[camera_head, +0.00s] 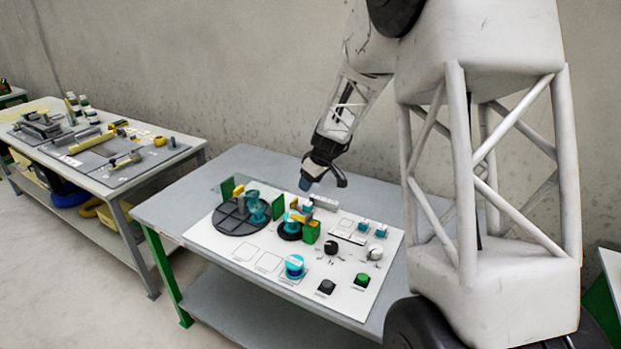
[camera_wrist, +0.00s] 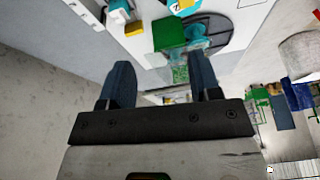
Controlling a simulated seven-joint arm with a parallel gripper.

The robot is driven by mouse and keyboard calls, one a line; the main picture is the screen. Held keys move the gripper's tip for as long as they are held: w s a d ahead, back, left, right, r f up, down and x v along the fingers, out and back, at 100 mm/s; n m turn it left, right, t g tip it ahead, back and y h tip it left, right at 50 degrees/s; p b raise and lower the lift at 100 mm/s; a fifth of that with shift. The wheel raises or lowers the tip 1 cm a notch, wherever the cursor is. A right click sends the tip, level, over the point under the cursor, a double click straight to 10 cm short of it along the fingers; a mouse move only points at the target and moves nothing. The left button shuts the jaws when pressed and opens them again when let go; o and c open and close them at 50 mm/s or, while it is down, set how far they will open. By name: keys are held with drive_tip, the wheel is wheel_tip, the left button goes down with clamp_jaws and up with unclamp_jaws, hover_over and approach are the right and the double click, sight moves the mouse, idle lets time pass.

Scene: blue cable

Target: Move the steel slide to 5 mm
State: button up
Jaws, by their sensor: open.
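A small light grey bar (camera_head: 324,203), which looks like the steel slide, lies at the back edge of the white panel (camera_head: 232,254) on the table. Its scale marks are too small to read. My gripper (camera_head: 323,180) is open and empty above the back edge of the panel, just above and behind the bar, apart from it. In the wrist view my gripper's two blue fingers (camera_wrist: 162,85) are spread wide with nothing held between them. I cannot clearly make out the slide in the wrist view.
Near the bar stand a green block (camera_head: 311,232) and a dark round plate (camera_head: 238,216) with teal parts. A teal knob (camera_head: 294,266), a black knob (camera_head: 331,248) and a green button (camera_head: 362,280) sit further forward. A cluttered second table (camera_head: 178,148) stands left. The wall is behind.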

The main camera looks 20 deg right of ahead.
drive_tip(key=s+a+r+m, duration=0.1)
drive_tip(key=s+a+r, duration=0.1)
drive_tip(key=s+r, duration=0.4)
drive_tip(key=shift+s, duration=0.7)
drive_tip(key=shift+s+a, duration=0.1)
drive_tip(key=shift+a, duration=0.05)
drive_tip(key=s+a+r+m, duration=0.1)
drive_tip(key=s+r, duration=0.2)
drive_tip(key=s, duration=0.3)
drive_tip(key=s+a+r+m+h, duration=0.1)
drive_tip(key=s+r, duration=0.2)
drive_tip(key=s, duration=0.4)
drive_tip(key=s+a+r+m, duration=0.1)
drive_tip(key=s+a+r, duration=0.15)
drive_tip(key=s, duration=0.35)
drive_tip(key=s+m+h, duration=0.2)
drive_tip(key=s+m, duration=0.2)
drive_tip(key=s, duration=1.8)
drive_tip(key=shift+s+d+r, duration=0.2)
drive_tip(key=shift+r, duration=0.05)
